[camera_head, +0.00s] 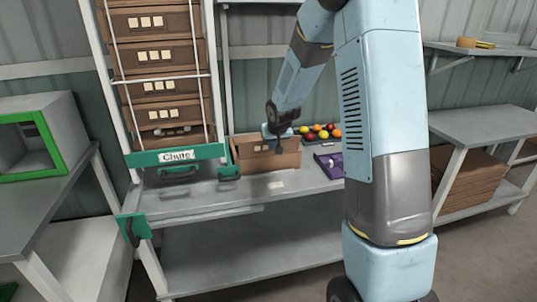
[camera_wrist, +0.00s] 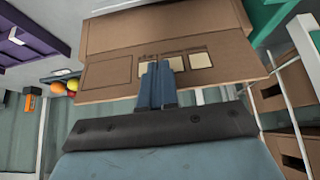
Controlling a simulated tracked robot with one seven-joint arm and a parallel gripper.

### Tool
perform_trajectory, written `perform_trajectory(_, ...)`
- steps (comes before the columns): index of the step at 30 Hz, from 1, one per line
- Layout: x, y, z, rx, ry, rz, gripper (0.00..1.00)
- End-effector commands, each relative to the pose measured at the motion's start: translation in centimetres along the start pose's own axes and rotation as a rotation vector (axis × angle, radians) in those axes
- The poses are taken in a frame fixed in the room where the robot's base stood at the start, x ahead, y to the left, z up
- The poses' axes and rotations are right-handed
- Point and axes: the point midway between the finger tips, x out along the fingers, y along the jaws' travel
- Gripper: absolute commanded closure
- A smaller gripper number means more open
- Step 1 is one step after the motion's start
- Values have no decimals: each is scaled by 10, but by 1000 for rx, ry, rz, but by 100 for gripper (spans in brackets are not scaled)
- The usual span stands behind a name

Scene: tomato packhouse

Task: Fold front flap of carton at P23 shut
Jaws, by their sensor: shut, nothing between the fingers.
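The brown cardboard carton (camera_head: 250,163) stands on the grey bench, just right of the green Chute sign. Pale label squares show on its front. In the wrist view the carton (camera_wrist: 170,32) fills the upper middle, with a crease between two brown panels; the lower one carries pale squares. I cannot tell for sure which panel is the front flap or how far it is folded. My gripper (camera_head: 279,148) is at the carton's front upper side. In the wrist view my gripper (camera_wrist: 159,64) is shut and empty, its fingers overlapping the panel with the squares; contact is unclear.
The chute rack (camera_head: 175,157) with stacked cartons stands close left of the carton. A tray of coloured tomatoes (camera_head: 320,132) and a purple tray (camera_head: 328,163) lie to the right. Bare bench top (camera_head: 200,200) lies in front. A green-framed box (camera_head: 35,135) stands far left.

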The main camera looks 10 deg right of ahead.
Motion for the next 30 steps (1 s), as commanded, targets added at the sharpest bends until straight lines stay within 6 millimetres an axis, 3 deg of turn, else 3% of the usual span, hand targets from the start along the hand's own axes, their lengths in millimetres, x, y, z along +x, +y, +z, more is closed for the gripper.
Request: perform_trajectory(30,28,0,-40,0,-1,0,100)
